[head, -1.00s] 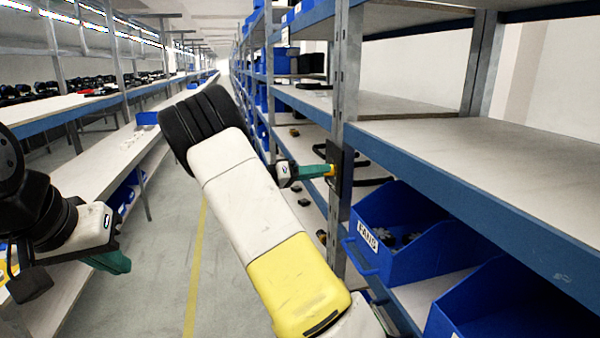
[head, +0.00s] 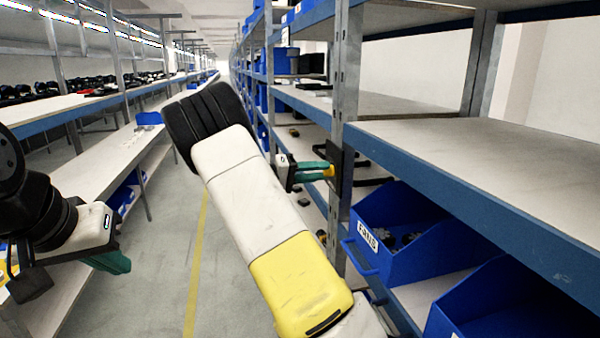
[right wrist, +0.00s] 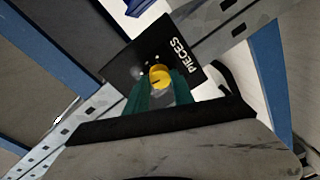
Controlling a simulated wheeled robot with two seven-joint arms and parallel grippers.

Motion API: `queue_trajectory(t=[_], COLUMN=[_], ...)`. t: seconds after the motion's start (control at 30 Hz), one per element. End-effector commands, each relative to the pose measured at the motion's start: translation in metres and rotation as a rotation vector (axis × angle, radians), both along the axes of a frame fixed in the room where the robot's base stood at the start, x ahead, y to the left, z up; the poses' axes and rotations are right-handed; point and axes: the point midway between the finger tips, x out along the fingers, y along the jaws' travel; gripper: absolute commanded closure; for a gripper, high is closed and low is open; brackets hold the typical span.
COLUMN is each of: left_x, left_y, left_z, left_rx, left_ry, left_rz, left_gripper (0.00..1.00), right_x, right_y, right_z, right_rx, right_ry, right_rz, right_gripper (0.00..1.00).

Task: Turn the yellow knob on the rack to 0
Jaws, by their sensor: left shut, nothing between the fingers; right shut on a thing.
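The yellow knob (right wrist: 160,77) sits on a dark plate (right wrist: 150,52) lettered "PIECES", fixed to the rack's metal post. In the head view the knob (head: 329,171) is a small yellow spot at the post. My right gripper (right wrist: 158,88) has its green fingers closed around the knob, one on each side; it also shows in the head view (head: 322,170). The knob's scale is too small to read. My left gripper (head: 122,264) is shut and empty at the left, away from the rack.
The rack's post (head: 340,110) and blue-edged shelves (head: 480,150) fill the right side. A blue bin (head: 400,262) with dark parts sits below the knob. Benches (head: 100,180) line the left. The aisle floor between is clear.

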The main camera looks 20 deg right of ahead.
Motion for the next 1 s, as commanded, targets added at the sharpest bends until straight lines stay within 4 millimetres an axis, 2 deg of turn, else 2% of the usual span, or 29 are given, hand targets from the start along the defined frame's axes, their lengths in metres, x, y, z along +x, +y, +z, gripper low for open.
queue_trajectory(t=[1.0], left_x=[0.0000], left_y=[0.0000], left_z=[0.0000], left_rx=[0.000], left_ry=[0.000], left_rz=[0.000], left_gripper=[1.00], right_x=[0.0020], right_y=[0.0003], right_z=[-0.0010], right_rx=[0.058], right_ry=[0.964], right_rz=[0.001], right_gripper=[1.00])
